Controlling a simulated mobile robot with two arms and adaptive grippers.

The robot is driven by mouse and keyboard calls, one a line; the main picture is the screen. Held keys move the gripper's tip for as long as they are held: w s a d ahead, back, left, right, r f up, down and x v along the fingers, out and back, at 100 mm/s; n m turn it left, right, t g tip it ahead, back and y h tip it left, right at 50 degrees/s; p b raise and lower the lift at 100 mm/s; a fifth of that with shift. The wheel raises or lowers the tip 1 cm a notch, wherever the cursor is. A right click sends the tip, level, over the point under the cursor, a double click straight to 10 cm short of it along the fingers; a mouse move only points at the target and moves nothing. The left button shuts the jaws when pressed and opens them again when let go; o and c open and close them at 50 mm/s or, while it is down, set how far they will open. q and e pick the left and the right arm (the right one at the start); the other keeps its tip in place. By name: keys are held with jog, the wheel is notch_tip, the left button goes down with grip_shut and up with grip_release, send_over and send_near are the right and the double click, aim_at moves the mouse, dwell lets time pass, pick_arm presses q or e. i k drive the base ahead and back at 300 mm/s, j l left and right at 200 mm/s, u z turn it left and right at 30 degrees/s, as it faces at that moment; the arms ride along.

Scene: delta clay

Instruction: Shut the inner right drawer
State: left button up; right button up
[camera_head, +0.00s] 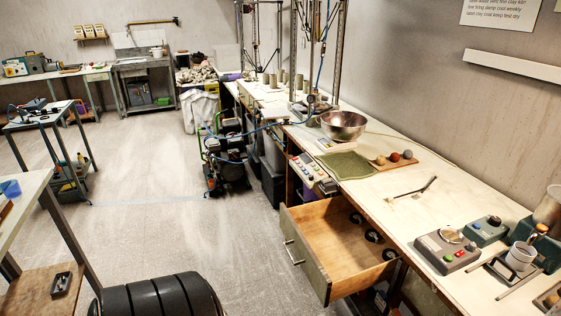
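A wooden drawer (322,238) stands pulled well out from under the long bench on the right. Its pale plywood floor is mostly bare. Its grey-green front panel (303,252) faces left and carries a metal bar handle (292,252). Three dark round pieces (373,236) with pale centres lie along its inner side by the bench edge. Whether this is the inner right drawer cannot be told from this view alone.
The bench top (380,202) carries a metal bowl (343,125), a green mat (345,165) and a grey scale-like device (447,250). A compressor-like machine (224,150) stands beyond the drawer. A table edge (22,205) is at left. The floor (200,235) left of the drawer is clear.

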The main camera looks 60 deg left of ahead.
aim_at(334, 254)
jog(key=i+j+u, duration=0.1)
jog(key=u, duration=0.3)
jog(key=i+j+u, duration=0.1)
jog(key=u, duration=0.3)
jog(key=i+j+u, duration=0.1)
jog(key=u, duration=0.3)
jog(key=i+j+u, duration=0.1)
jog(key=u, duration=0.3)
